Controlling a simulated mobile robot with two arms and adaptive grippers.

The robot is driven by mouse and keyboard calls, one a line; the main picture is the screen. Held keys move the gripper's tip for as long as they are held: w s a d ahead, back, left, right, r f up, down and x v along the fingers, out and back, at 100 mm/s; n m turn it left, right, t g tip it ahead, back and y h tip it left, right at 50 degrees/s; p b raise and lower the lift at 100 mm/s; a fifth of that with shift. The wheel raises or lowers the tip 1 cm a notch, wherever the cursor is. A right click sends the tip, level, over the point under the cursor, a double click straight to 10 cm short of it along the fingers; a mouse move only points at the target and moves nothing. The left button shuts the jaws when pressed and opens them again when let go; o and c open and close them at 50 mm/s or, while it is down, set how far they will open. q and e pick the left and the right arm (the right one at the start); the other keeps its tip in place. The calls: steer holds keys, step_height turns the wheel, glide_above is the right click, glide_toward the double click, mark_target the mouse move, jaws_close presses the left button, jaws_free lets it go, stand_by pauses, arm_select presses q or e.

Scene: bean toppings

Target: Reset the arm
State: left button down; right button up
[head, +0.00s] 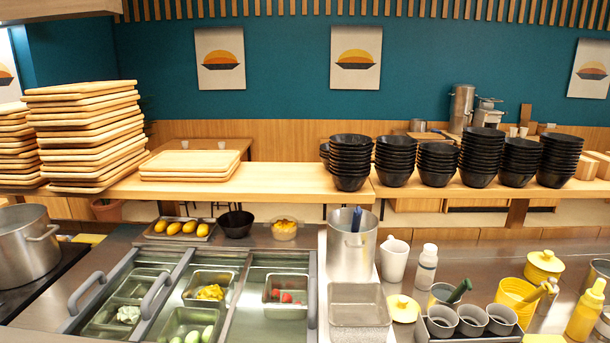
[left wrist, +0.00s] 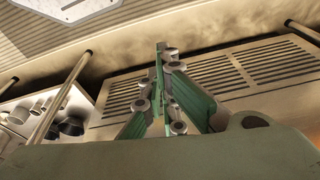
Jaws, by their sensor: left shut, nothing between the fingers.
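My left gripper (left wrist: 160,60) shows only in the left wrist view. Its green fingers are shut together with nothing between them. It is above a metal surface with dark vent slots and is apart from any food or bowl. Neither of my arms shows in the head view, and my right gripper is in no view.
In the head view, wooden trays (head: 90,130) and black bowls (head: 350,160) are stacked on the shelf (head: 270,185). Below are sliding-lid food bins (head: 280,265), a steel pot (head: 352,250), a white mug (head: 394,260) and a large pot (head: 25,245). A knob panel (left wrist: 50,115) shows in the left wrist view.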

arm_select(q)
steer(key=s+a+f+b, duration=0.1)
steer(key=s+f+b, duration=0.1)
steer(key=s+f, duration=0.6)
steer(key=s+a+f+g+b, duration=0.1)
steer(key=s+a+f+b, duration=0.1)
steer(key=s+f, duration=0.7)
step_height(320, 180, down, 7)
steer(key=shift+s+f+b, duration=0.15)
steer(key=shift+f+b, duration=0.05)
steer(key=shift+b, duration=0.2)
